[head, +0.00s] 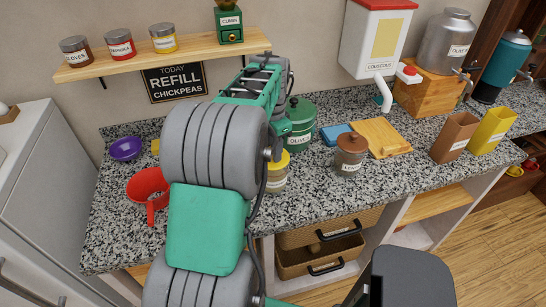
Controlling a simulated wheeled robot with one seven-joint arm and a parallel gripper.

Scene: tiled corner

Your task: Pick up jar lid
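Several lidded jars show. On the counter, a brown jar has a brown lid (352,143) seated on top. A jar with a yellow lid (281,160) stands left of it, partly hidden by my arm. A green canister labelled OLIVES (301,117) stands behind, its lid on and its left side partly hidden by my arm. On the wall shelf, the CLOVES jar (77,52), a red-labelled jar (120,43) and a yellow-labelled jar (163,39) have dark lids. I cannot tell which lid is meant. My arm reaches over the counter; my gripper is not visible.
A cutting board (383,137) and blue box (337,133) lie behind the brown jar. Brown (455,137) and yellow (492,130) containers stand right.

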